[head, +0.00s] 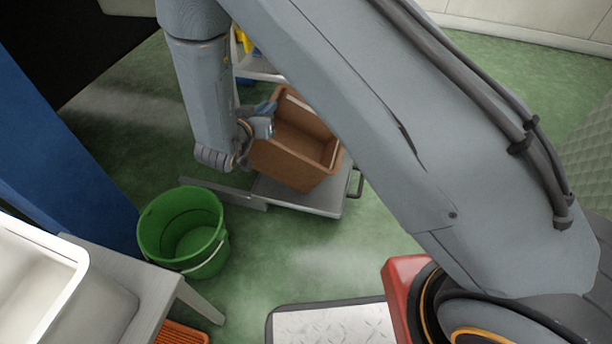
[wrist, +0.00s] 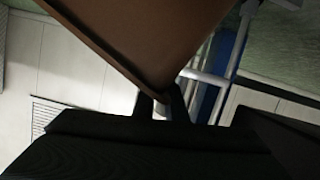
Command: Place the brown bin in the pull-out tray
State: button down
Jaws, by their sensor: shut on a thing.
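The brown bin (head: 291,151) is in the head view, just above or on the grey pull-out tray (head: 327,200); I cannot tell whether it touches. It looks tilted, with its open top facing up and toward the right. My gripper (head: 262,126) is shut on the bin's left upper side. In the wrist view the bin's brown wall (wrist: 150,35) fills the upper middle, and my gripper (wrist: 163,106) shows dark at its edge. The tray has a dark handle at its right end and a rail on its left. My arm hides part of the area behind the bin.
A green bucket (head: 184,232) stands on the floor left of the tray. A grey table (head: 150,290) with a white container (head: 40,270) is at lower left, beside a blue post (head: 70,160). A metal tread plate (head: 330,325) lies in front. Green floor between is clear.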

jog(key=n+h, duration=0.2)
jog(key=n, duration=0.1)
jog(key=shift+a+n, duration=0.1)
jog(key=shift+n, duration=0.3)
notch_tip(320, 180, down, 10)
jog(key=b, duration=0.6)
jog(key=c, duration=1.8)
grip_release()
jog(key=shift+r, duration=0.1)
jog(key=shift+s, duration=0.1)
